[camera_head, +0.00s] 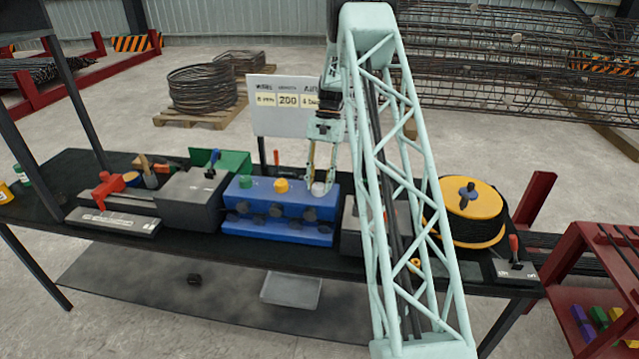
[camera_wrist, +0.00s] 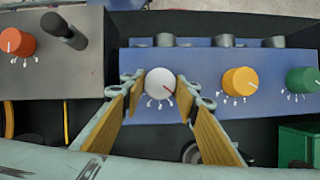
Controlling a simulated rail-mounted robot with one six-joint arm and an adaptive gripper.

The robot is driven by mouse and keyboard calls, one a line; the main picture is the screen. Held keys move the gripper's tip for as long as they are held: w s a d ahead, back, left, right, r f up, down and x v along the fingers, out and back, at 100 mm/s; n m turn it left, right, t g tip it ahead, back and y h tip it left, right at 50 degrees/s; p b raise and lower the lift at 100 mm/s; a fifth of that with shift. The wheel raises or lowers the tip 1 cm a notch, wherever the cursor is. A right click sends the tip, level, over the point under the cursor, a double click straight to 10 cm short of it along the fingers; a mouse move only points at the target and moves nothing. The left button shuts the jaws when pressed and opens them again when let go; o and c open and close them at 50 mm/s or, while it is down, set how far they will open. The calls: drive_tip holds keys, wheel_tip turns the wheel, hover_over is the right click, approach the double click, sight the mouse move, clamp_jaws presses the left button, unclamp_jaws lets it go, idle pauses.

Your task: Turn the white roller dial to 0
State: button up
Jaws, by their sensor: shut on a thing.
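The white roller dial (camera_head: 318,188) sits at the right end of the top of the blue roller unit (camera_head: 270,232). In the wrist view the white dial (camera_wrist: 160,83) is round, with a red pointer line aimed to the lower right. Small white scale marks lie below it, too small to read. My gripper (camera_head: 320,176) comes down from above. In the wrist view its two tan-padded fingers (camera_wrist: 159,88) stand on either side of the dial and are shut on it. The finger contact at the dial's sides is partly hard to make out.
A yellow dial (camera_wrist: 240,82) and a green dial (camera_wrist: 301,80) share the blue unit. A grey box with a red dial (camera_wrist: 14,41) and a black lever (camera_wrist: 64,30) stands beside it. A sign (camera_head: 287,104) behind reads 200 in its middle. A wire spool (camera_head: 466,212) stands at right.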

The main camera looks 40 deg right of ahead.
drive_tip(key=shift+n+g, duration=0.3)
drive_tip(key=shift+n, duration=0.6)
drive_tip(key=o, duration=0.8)
drive_tip(key=shift+o, duration=0.2)
drive_tip(key=shift+r, duration=0.1)
drive_tip(key=v, duration=1.1)
drive_tip(key=shift+w+r, duration=0.2)
drive_tip(key=shift+r, duration=0.25)
drive_tip(key=shift+a, duration=0.1)
